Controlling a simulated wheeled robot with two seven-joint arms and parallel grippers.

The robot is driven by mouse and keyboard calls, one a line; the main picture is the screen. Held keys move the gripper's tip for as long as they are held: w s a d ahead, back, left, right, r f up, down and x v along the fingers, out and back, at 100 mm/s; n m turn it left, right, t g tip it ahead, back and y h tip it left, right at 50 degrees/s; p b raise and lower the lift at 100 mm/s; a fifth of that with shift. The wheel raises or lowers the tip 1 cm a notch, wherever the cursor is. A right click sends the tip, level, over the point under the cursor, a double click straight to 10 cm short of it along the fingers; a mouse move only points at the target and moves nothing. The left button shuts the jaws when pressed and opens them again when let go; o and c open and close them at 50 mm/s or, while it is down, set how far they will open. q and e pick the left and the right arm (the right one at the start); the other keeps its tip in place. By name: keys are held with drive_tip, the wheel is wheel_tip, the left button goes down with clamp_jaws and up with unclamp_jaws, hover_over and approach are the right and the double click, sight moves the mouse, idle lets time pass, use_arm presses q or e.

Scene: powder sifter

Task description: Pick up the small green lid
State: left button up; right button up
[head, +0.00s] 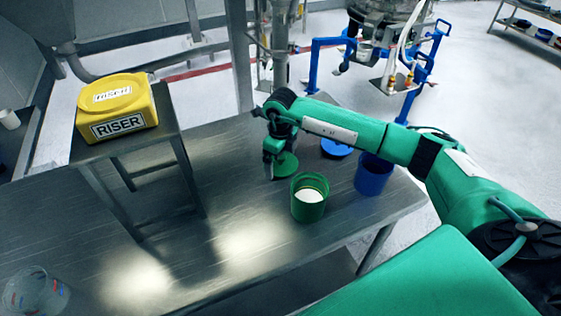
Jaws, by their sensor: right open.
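The small green lid (287,163) lies on the metal table, behind and a little left of the green container (309,205). My right gripper (269,172) points down at the left edge of the lid, and its hand partly covers the lid. The right gripper is open with nothing seen held in it. I cannot tell whether its fingers touch the lid. My left gripper is not in view.
The green container is open with white powder inside. A blue container (372,175) and a blue lid (337,148) are to the right. A yellow RISER box (117,106) sits on a raised stand at left. A clear container (36,292) is at bottom left. The middle-left tabletop is clear.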

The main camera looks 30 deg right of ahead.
drive_tip(key=c, duration=0.6)
drive_tip(key=shift+r, duration=0.2)
